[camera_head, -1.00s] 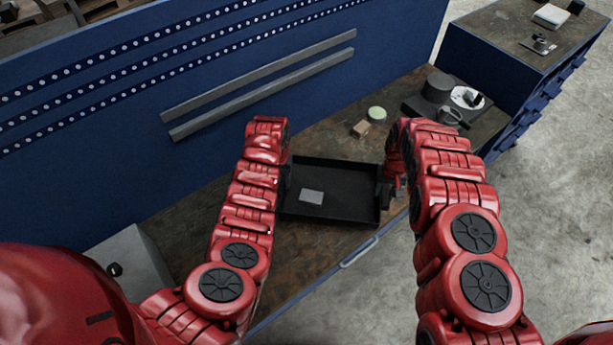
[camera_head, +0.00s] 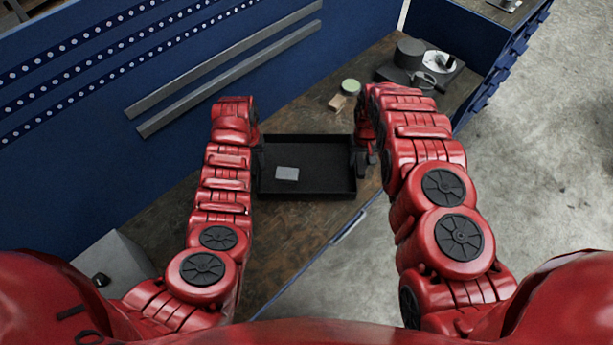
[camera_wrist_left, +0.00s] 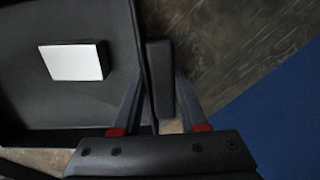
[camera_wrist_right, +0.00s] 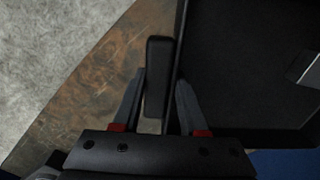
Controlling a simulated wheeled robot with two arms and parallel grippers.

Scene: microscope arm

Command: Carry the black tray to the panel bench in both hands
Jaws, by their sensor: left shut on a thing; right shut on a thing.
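The black tray (camera_head: 318,170) is a shallow rectangular box held between my two arms, over the brown bench top. A small pale grey block (camera_head: 286,173) lies inside it, left of its middle; it also shows in the left wrist view (camera_wrist_left: 74,62). My left gripper (camera_wrist_left: 160,88) is shut on the tray's left side, with a black handle between its fingers. My right gripper (camera_wrist_right: 157,92) is shut on the handle at the tray's right side. In the head view the arms partly hide both grippers. I cannot tell how far the tray is above the bench.
The bench (camera_head: 300,232) runs diagonally below a blue perforated panel (camera_head: 110,90) with two grey rails. Behind the tray are a wooden block (camera_head: 337,102), a round green-topped item (camera_head: 351,87) and dark equipment (camera_head: 412,66). A grey box (camera_head: 115,262) stands at left. Floor is open at right.

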